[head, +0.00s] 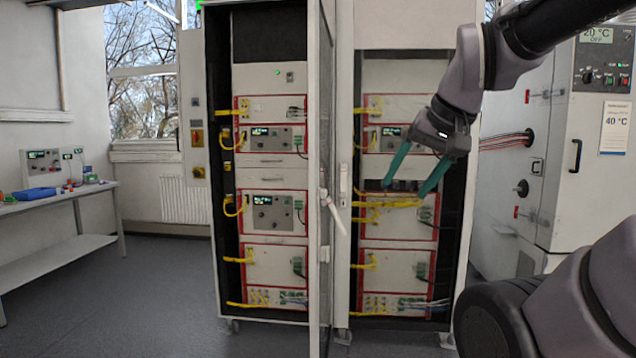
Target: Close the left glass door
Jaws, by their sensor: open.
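The left glass door (325,130) of the tall cabinet stands open at the middle of the head view. It is seen almost edge-on and sticks out toward me, its lower end reaching the bottom of the picture. Its white lever handle (335,212) hangs tilted at about mid height. The left bay (270,225) behind it is uncovered. My gripper (405,191) is to the right of the door, in front of the right bay, pointing down. Its two teal fingers are spread apart and empty, and it appears clear of the door and handle.
The right bay (398,275) holds red-framed units with yellow cables. A grey test chamber (560,180) stands at the right, partly behind my arm. A bench (60,195) with small devices is at the far left. The floor (130,300) left of the cabinet is clear.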

